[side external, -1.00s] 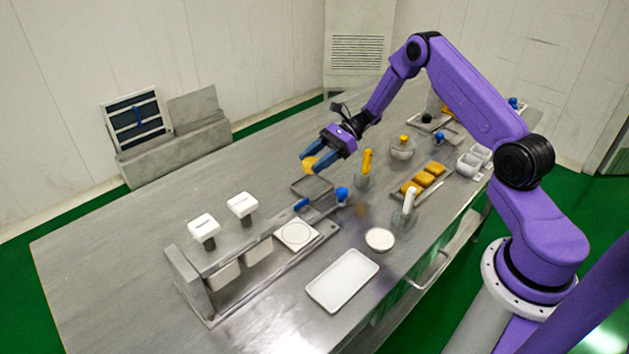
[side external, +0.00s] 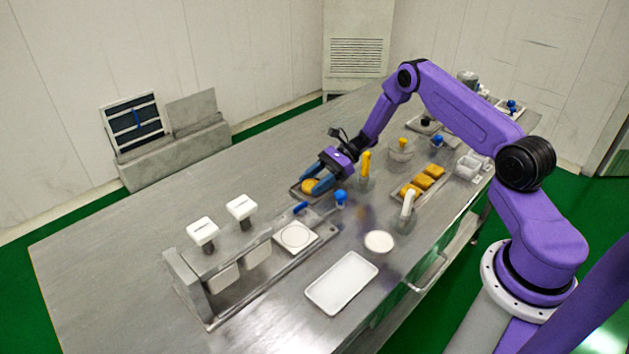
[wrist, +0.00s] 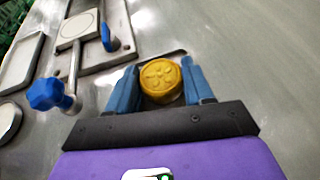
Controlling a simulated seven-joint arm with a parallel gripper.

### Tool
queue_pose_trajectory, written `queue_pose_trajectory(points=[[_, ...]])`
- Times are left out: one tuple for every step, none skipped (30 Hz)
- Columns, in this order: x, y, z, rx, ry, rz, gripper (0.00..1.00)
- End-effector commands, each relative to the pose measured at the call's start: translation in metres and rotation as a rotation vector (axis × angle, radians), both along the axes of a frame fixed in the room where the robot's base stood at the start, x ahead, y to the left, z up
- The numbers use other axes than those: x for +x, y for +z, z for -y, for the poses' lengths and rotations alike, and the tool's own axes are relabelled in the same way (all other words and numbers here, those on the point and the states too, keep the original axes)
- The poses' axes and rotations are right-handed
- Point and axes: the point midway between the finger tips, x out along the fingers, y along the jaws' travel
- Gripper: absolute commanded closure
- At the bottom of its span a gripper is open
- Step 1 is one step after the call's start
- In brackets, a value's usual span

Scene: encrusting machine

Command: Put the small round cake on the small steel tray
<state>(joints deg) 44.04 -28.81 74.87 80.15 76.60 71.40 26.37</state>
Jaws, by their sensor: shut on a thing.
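The small round cake (wrist: 161,79) is golden with a pattern pressed in its top. My gripper (side external: 315,187) has its blue fingers on either side of it and is shut on it; the wrist view shows the gripper (wrist: 162,85) too. The cake (side external: 309,185) is low over the small steel tray (side external: 298,194), inside its outline. I cannot tell whether the cake touches the tray. In the wrist view the gripper and cake hide most of the tray, and only a far edge (wrist: 178,52) shows.
A machine with a blue knob (side external: 340,197) stands just in front of the tray. A yellow-capped bottle (side external: 366,165) is close on the right. The table's left back is clear.

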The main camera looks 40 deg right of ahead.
Motion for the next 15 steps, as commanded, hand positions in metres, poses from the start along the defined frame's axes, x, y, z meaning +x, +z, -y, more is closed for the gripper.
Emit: queue_pose_trajectory(points=[[0.0,-0.0004,0.0,0.0,0.0,0.0,0.39],[0.0,-0.0003,0.0,0.0,0.0,0.0,0.38],[0.0,-0.0003,0.0,0.0,0.0,0.0,0.38],[0.0,-0.0002,0.0,0.0,0.0,0.0,0.38],[0.0,-0.0002,0.0,0.0,0.0,0.0,0.38],[0.0,-0.0002,0.0,0.0,0.0,0.0,0.38],[0.0,-0.0001,-0.0001,0.0,0.0,0.0,0.38],[0.0,-0.0001,-0.0001,0.0,0.0,0.0,0.38],[0.0,0.0,-0.0001,0.0,0.0,0.0,0.38],[0.0,0.0003,0.0,0.0,0.0,0.0,0.38],[0.0,0.0009,-0.0001,0.0,0.0,0.0,0.38],[0.0,0.0026,0.0,0.0,0.0,0.001,0.38],[-0.0001,0.0033,0.0019,0.0,-0.001,0.001,0.38],[-0.0004,0.0042,0.0046,0.0,-0.002,0.001,0.38],[-0.001,0.0058,0.0088,0.0,-0.002,0.001,0.38]])
